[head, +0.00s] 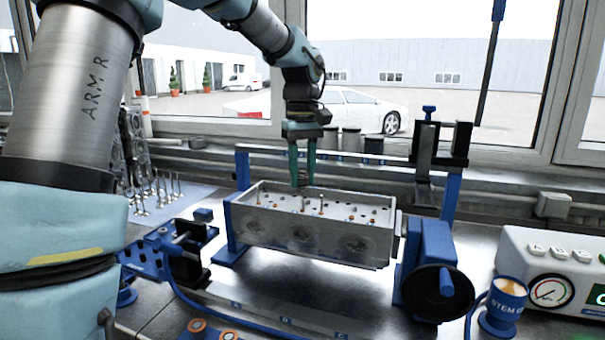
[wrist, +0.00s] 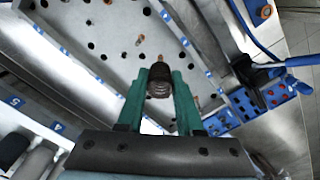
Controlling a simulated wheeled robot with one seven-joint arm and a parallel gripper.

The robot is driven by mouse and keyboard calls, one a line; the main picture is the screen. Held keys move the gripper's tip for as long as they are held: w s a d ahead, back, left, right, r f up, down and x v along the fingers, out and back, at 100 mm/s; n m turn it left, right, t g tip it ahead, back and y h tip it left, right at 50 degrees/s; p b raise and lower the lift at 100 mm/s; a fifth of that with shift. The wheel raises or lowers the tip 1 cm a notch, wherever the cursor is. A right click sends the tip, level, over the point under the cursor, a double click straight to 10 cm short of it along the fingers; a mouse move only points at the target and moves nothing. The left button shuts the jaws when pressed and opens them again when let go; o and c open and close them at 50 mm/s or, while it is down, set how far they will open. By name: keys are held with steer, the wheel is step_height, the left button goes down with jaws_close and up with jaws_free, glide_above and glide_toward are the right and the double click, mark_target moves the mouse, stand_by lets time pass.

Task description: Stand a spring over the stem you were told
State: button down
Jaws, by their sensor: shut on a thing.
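My gripper (head: 302,181) has green fingers and hangs over the grey cylinder head (head: 310,240). It is shut on a dark coil spring (wrist: 160,82), which looks about upright between the fingertips. In the head view the spring (head: 302,179) is small and partly hidden by the fingers. Thin valve stems stand up from the head's top, one stem (head: 321,204) just right of the gripper and another (head: 303,203) roughly below it. I cannot tell whether the spring is around a stem or only above it.
The cylinder head sits in a blue stand (head: 451,195) with a black handwheel (head: 440,291) at right. Loose valves (head: 160,192) stand on a mat at left. A blue "STEM" cup (head: 503,305) and a gauge box (head: 556,275) are at front right.

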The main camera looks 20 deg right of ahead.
mark_target(302, 193)
steer(key=shift+f+b, duration=1.5)
steer(key=shift+f, duration=1.05)
stand_by(0.4)
steer(key=shift+c, duration=2.4)
jaws_free()
